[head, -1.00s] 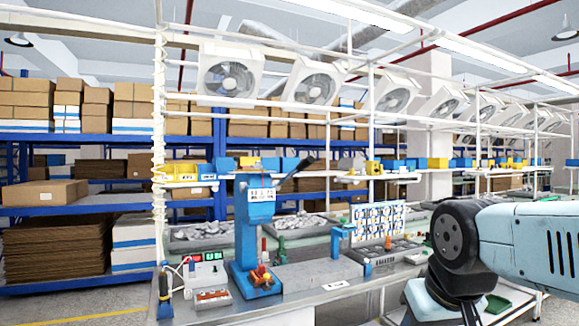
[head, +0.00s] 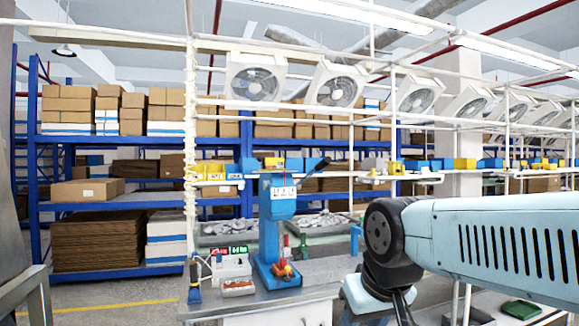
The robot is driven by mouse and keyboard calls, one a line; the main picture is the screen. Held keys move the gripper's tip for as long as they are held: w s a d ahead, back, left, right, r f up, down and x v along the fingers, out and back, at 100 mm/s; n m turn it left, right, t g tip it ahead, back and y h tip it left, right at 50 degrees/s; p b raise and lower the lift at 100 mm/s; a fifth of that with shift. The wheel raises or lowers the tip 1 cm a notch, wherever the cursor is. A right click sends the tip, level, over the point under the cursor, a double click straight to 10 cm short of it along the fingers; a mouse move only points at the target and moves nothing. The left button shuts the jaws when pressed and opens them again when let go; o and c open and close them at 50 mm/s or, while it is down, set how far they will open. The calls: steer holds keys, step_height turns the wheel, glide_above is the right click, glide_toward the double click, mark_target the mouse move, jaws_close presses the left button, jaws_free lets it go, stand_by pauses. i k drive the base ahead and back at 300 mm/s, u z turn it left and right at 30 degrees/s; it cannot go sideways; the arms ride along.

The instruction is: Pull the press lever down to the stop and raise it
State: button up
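The blue bench press (head: 268,235) stands upright on the workbench, left of my arm. Its head carries a white label plate. The press lever (head: 317,169) has a dark handle slanting up and to the right from the head, so it is raised. Orange and red parts (head: 285,272) sit at the foot of the press. My light blue arm crosses the right side of the picture, its dark joint to the right of the press. My gripper is not in view, and nothing of mine visibly touches the lever.
A small box with red and green displays (head: 232,260) and a tray with a reddish part (head: 237,287) sit left of the press. Grey bins (head: 232,232) stand behind. My arm hides the bench's right part. Open floor (head: 115,300) lies to the left.

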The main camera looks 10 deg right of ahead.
mark_target(324, 162)
steer(key=i, duration=1)
steer(key=u, duration=0.1)
